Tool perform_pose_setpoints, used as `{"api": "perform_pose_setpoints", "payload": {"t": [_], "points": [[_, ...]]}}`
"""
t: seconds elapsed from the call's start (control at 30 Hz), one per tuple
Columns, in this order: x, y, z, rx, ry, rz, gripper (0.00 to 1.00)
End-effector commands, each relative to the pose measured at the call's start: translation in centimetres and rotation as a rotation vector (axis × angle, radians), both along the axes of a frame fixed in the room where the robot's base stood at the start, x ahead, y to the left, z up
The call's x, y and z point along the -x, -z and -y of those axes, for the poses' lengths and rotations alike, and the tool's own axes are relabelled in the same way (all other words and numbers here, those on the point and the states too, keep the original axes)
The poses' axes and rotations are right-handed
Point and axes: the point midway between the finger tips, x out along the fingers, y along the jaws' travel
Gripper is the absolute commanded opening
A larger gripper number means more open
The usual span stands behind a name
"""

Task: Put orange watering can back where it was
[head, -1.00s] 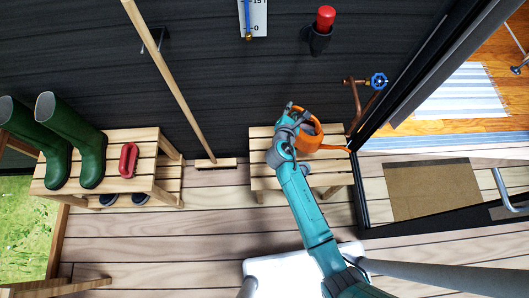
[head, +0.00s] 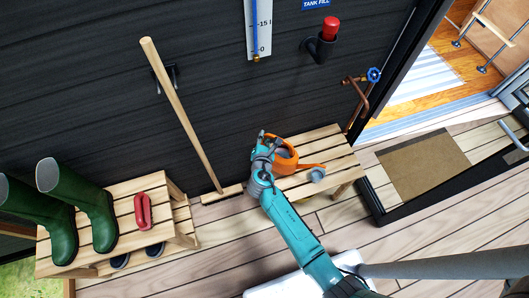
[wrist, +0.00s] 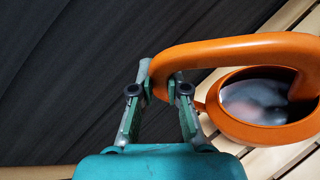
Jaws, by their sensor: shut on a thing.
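The orange watering can (head: 284,160) is at the slatted wooden bench (head: 332,150) beside the doorway, its spout pointing right. I cannot tell if its base touches the slats. My gripper (head: 268,142) is at the can's left side, shut on its handle. In the wrist view, the can (wrist: 235,50) shows its curved handle running into my gripper's fingertips (wrist: 160,84). Its round opening faces up, with a greyish shine inside. The can's lower part is hidden.
A small grey round thing (head: 317,174) is by the spout. A wooden-handled broom (head: 180,110) leans on the dark wall. Green boots (head: 85,205) and a red object (head: 143,211) stand on a left bench. A pipe with a blue valve (head: 374,75) is right.

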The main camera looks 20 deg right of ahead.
Motion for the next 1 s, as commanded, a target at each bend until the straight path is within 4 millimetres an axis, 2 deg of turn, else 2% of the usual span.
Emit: {"api": "perform_pose_setpoints", "payload": {"t": [0.1,0.3,0.6,1.0], "points": [[-0.1,1.3,0.0,0.003,-0.001,0.001,0.0],[-0.2,2.5,0.0,0.002,-0.001,0.003,0.0],[-0.1,5.8,0.0,0.002,0.0,0.002,0.0],[-0.1,6.3,0.0,0.001,-0.001,0.003,0.0]]}}
